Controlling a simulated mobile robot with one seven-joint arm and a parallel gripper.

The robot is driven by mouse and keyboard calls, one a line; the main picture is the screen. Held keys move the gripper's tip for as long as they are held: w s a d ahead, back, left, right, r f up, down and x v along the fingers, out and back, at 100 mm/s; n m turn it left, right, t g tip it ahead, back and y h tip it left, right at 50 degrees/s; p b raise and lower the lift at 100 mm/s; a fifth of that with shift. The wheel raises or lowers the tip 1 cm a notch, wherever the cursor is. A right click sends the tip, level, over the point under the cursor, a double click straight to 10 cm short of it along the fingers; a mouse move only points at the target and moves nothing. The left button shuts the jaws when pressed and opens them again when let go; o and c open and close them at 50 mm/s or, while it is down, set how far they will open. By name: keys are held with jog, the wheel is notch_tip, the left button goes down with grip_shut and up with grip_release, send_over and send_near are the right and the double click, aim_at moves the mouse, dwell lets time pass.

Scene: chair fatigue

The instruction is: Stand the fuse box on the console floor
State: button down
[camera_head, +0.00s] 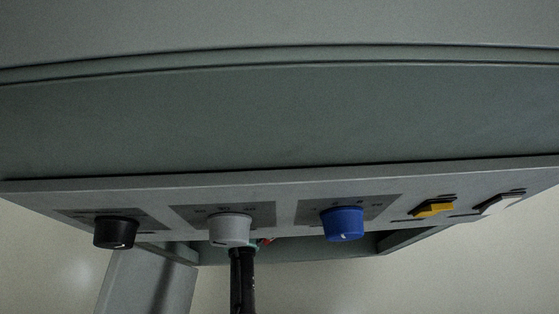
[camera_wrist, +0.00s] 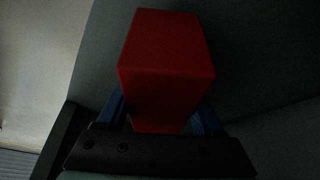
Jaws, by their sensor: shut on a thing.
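The fuse box, a red block (camera_wrist: 165,60), sits between the two blue fingers of my gripper (camera_wrist: 160,112) in the wrist view. The gripper is shut on it, and the block sticks out past the fingertips. In the head view a small bit of red (camera_head: 268,241) shows below the front panel of the console (camera_head: 270,185), just right of my dark arm end. Most of the block and my gripper are hidden there behind the panel and its grey knob. The console floor cannot be made out clearly, nor whether the block touches it.
The console's front panel carries a black knob (camera_head: 116,232), a grey knob (camera_head: 231,229), a blue knob (camera_head: 343,223), a yellow switch (camera_head: 433,208) and a white switch (camera_head: 502,203). A grey support (camera_head: 145,284) stands at lower left. Dark grey surfaces lie close around the block in the wrist view.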

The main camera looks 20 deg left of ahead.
jog(key=shift+f+b, duration=0.35)
jog(key=shift+f, duration=0.65)
jog(key=shift+f, duration=0.15)
grip_release()
jog(key=p+v, duration=0.5)
jog(key=v, duration=0.2)
jog(key=shift+w+d, duration=0.1)
jog(key=shift+w, duration=0.05)
jog(key=shift+s+r+p, duration=0.25)
jog(key=shift+r+p, duration=0.05)
jog(key=shift+r, duration=0.1)
